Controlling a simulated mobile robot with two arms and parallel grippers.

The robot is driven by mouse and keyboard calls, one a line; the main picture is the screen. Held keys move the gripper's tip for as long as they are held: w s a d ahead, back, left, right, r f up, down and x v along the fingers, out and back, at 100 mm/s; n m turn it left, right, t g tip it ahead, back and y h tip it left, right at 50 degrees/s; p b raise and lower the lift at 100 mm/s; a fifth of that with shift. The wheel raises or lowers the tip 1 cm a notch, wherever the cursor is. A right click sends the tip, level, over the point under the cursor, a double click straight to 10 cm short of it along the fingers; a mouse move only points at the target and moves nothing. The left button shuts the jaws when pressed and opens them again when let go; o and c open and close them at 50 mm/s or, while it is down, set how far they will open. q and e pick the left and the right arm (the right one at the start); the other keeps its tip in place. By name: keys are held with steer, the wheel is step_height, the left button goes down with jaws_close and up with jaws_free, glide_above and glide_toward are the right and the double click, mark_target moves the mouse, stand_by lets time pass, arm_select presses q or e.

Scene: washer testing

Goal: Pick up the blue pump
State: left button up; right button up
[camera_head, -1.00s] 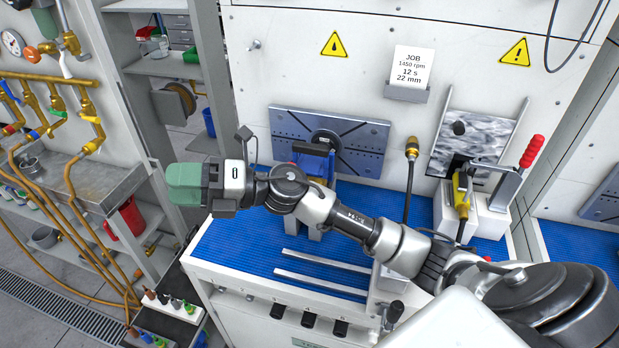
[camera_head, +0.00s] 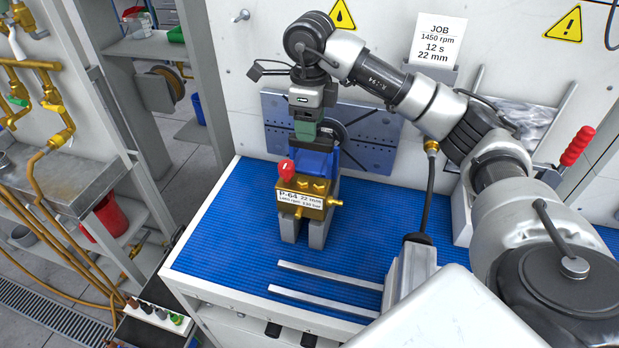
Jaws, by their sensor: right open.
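The blue pump (camera_head: 312,163) stands on a grey stand on the blue mat, with a brass front block (camera_head: 303,198) that bears a red knob (camera_head: 285,170) and a white label reading P-64, 22 mm. My right gripper (camera_head: 305,131) points down directly above the pump's blue body, its green fingers at or just over the top. I cannot tell whether they touch it or straddle it. The jaws are open. My left gripper is not in view.
A blue mat (camera_head: 225,235) covers the bench, clear to the pump's left. Two metal rails (camera_head: 325,275) lie in front. A black hose (camera_head: 427,195) and a red-handled clamp (camera_head: 577,146) are at right.

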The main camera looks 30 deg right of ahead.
mark_target(311, 146)
step_height(311, 146, down, 2)
steer(key=shift+f, duration=0.1)
steer(key=f+p, duration=0.2)
steer(key=f, duration=0.1)
steer(key=f+p, duration=0.1)
steer(key=shift+w+d+f, duration=0.3)
steer(key=shift+d+f, duration=0.05)
steer(key=shift+f, duration=0.4)
steer(key=shift+c, duration=0.3)
jaws_close()
steer(key=shift+w+r, duration=0.15)
steer(key=shift+r, duration=0.15)
steer(key=shift+w+f, duration=0.1)
